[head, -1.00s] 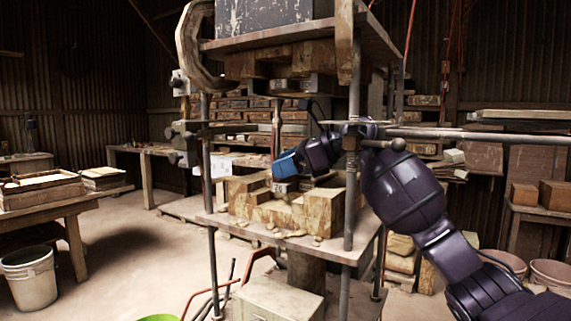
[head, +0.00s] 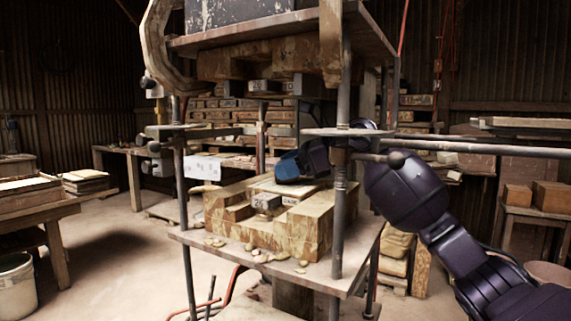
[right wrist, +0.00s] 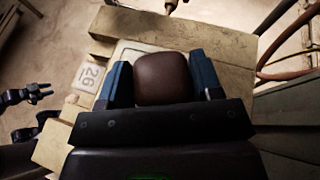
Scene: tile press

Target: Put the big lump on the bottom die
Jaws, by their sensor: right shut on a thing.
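My right gripper (head: 287,168) reaches in from the right behind the front post, low over the press bed. In the right wrist view its blue fingers are shut on the big lump (right wrist: 162,79), a smooth brown rounded mass. The lump does not show clearly in the head view. The bottom die (head: 262,186), a pale-topped block, sits between wooden blocks under the gripper. I cannot tell whether the lump touches it. A dark claw at the left of the right wrist view looks like my left gripper (right wrist: 40,92); its opening is unclear.
The upper press block (head: 265,60) hangs above the gripper. Wooden blocks (head: 310,228) surround the die, and crumbs (head: 265,257) lie on the bed's front edge. Metal posts (head: 338,215) stand at the bed's corners. A bucket (head: 15,282) stands at the lower left.

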